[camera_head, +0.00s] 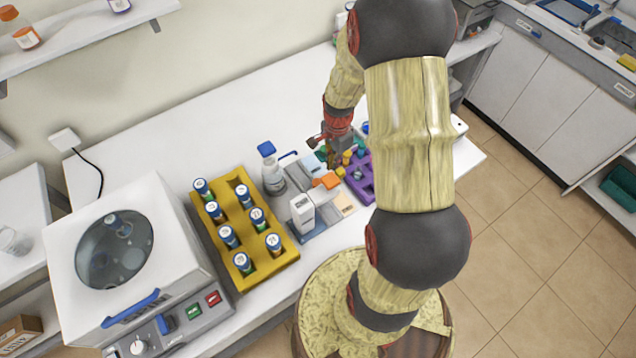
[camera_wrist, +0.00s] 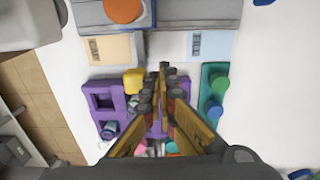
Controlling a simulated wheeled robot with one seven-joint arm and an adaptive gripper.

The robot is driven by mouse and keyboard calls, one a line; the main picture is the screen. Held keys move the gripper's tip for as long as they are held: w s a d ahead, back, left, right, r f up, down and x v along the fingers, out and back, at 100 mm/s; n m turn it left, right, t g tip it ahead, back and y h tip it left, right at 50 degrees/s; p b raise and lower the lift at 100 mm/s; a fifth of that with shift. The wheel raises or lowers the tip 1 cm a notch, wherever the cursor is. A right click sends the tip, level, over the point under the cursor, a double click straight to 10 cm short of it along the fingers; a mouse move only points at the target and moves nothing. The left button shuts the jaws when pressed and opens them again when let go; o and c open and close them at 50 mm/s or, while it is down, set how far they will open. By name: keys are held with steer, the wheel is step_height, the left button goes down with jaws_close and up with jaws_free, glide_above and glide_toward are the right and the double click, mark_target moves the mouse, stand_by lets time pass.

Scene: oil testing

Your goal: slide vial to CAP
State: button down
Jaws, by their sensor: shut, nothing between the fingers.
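My gripper (camera_wrist: 164,76) is shut and empty, its fingers over the purple rack (camera_wrist: 102,87) in the wrist view. In the head view my gripper (camera_head: 335,160) is beside the purple rack (camera_head: 366,190), partly hidden by my arm. A small vial-like piece with a grey-blue top (camera_wrist: 109,130) sits in the rack's near left part, apart from the fingers. I cannot tell whether it is the task's vial. A beige pad (camera_wrist: 108,48) and a light blue pad (camera_wrist: 210,45) lie beyond the rack. Their markings are too small to read, so I cannot tell which is CAP.
A teal rack (camera_wrist: 208,72) with green and blue caps stands right of the purple one. A yellow piece (camera_wrist: 134,80) is close to my fingers. In the head view, a yellow rack (camera_head: 212,240) of several tubes, a bottle (camera_head: 272,172) and a centrifuge (camera_head: 125,255) stand left.

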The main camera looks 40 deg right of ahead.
steer(key=shift+s+a, duration=0.15)
steer(key=shift+s, duration=1.75)
steer(key=shift+s+p, duration=0.35)
steer(key=shift+s, duration=0.65)
steer(key=shift+w, duration=0.4)
step_height(320, 180, up, 8)
steer(key=f+p, duration=0.1)
steer(key=p, duration=0.5)
glide_above(342, 172)
steer(key=s, duration=0.1)
steer(key=shift+s+a+r, duration=0.1)
steer(key=shift+r, duration=0.15)
